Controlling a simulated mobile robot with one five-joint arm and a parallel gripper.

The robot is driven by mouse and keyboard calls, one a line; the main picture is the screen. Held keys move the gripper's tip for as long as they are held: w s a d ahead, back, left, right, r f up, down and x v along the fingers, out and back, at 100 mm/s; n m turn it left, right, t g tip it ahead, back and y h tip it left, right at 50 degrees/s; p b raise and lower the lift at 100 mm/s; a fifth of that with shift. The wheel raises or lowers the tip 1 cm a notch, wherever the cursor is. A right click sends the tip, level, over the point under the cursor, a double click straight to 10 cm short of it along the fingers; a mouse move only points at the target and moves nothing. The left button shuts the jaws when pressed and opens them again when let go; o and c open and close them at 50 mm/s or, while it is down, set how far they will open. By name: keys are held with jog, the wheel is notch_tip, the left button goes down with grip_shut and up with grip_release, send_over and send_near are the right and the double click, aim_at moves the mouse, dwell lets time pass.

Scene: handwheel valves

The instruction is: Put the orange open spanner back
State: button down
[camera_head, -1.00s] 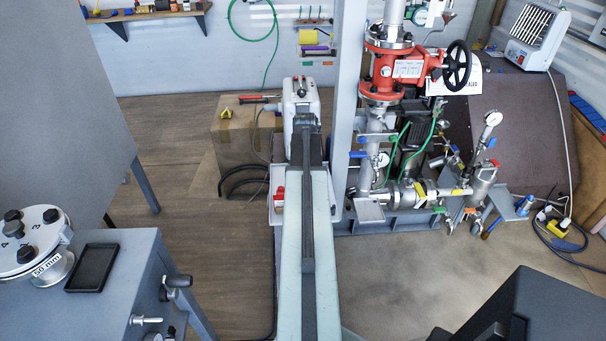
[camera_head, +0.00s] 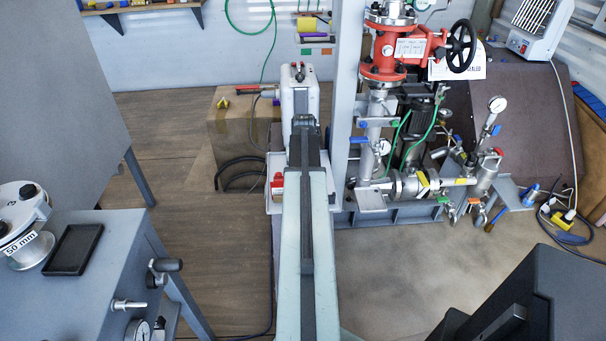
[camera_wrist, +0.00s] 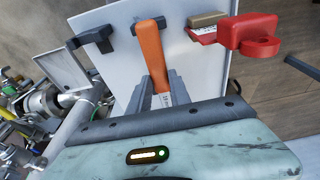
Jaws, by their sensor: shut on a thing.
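The orange spanner (camera_wrist: 152,50) is in the wrist view, its orange grip pointing up the picture from between my fingers. A short metal part with small markings shows at its lower end. My gripper (camera_wrist: 161,88) is shut on it, one grey finger on each side. A pale plate (camera_wrist: 119,66) lies behind the spanner; I cannot tell if they touch. The spanner's lower end is hidden by my wrist. In the head view my arm hides the gripper and spanner; the pale plate's edge (camera_head: 273,207) shows left of the arm.
A red tool (camera_wrist: 247,34), a tan block (camera_wrist: 207,19) and a dark piece (camera_wrist: 95,39) are at the plate. The red valve (camera_head: 385,50) and pipework stand right of my arm. A grey bench (camera_head: 95,280) with a black tray (camera_head: 73,249) is at left.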

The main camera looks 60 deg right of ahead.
jog(key=shift+f, duration=0.15)
jog(key=shift+f+b, duration=0.35)
jog(key=shift+b, duration=0.15)
jog(key=shift+f+b, duration=0.55)
jog(key=c, duration=0.6)
grip_release()
jog(key=shift+c, duration=0.2)
jog(key=shift+r, duration=0.1)
jog(key=shift+s+a+r+p, duration=0.1)
jog(key=shift+a+r+p, duration=0.05)
jog(key=shift+r+p, duration=0.85)
jog(key=shift+s+a+r+p, duration=0.15)
jog(key=shift+r+p, duration=0.8)
jog(key=shift+p, duration=0.05)
jog(key=shift+s+a+r+p, duration=0.1)
jog(key=shift+a+r+p, duration=0.05)
jog(key=shift+r+p, duration=0.85)
